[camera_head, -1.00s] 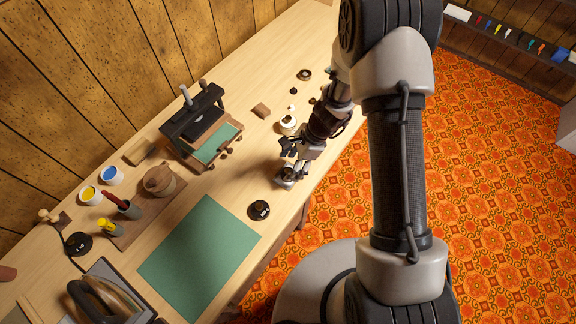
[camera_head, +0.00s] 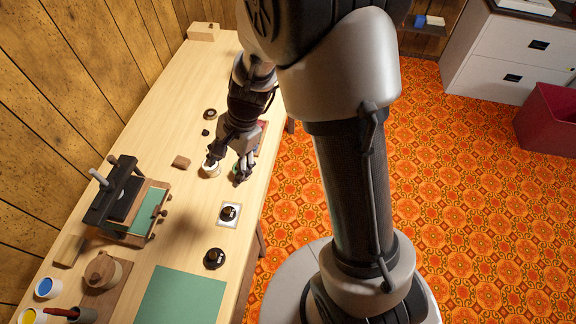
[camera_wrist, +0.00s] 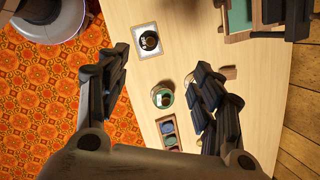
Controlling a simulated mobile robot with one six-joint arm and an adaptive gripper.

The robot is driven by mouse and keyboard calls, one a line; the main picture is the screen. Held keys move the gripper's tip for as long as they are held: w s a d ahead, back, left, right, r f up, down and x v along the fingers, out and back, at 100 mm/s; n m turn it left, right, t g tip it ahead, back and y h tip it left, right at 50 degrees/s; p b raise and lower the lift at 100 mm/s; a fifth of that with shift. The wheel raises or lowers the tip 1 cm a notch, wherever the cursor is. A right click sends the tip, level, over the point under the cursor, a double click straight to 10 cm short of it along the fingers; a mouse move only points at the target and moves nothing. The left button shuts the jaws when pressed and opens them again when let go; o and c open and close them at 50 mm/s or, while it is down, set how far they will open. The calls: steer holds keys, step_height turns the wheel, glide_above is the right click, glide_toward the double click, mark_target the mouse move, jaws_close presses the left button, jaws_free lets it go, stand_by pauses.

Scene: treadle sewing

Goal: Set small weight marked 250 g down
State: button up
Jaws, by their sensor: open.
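A small dark weight (camera_head: 229,212) with a pale mark on top stands upright on a white square card (camera_head: 222,221) near the table's front edge. It also shows in the wrist view (camera_wrist: 149,41), on the card, apart from my fingers. The mark is too small to read. A similar dark round weight (camera_head: 214,258) stands on bare wood close to the green mat. My gripper (camera_head: 227,169) is open and empty, beyond the card along the table. In the wrist view my gripper (camera_wrist: 160,68) has its fingers spread wide.
A round green-rimmed dish (camera_wrist: 163,96) lies below my open fingers in the wrist view, with a tray of coloured pads (camera_wrist: 170,132) beside it. The green mat (camera_head: 182,297) lies flat in front.

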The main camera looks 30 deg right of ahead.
steer(key=s+d+r+n+t+h, duration=0.1)
steer(key=s+r+n, duration=0.25)
steer(key=r, duration=0.35)
steer(key=s+d+r+n+t+h, duration=0.1)
steer(key=s+d+r+n, duration=0.15)
steer(key=s+r, duration=0.4)
steer(key=s+d+r+n+t+h, duration=0.2)
steer(key=s+d+r+n, duration=0.2)
steer(key=s, duration=0.5)
step_height(320, 180, up, 3)
steer(key=shift+s+f+n, duration=0.15)
steer(key=shift+n, duration=1.05)
steer(key=shift+f+b, duration=0.8)
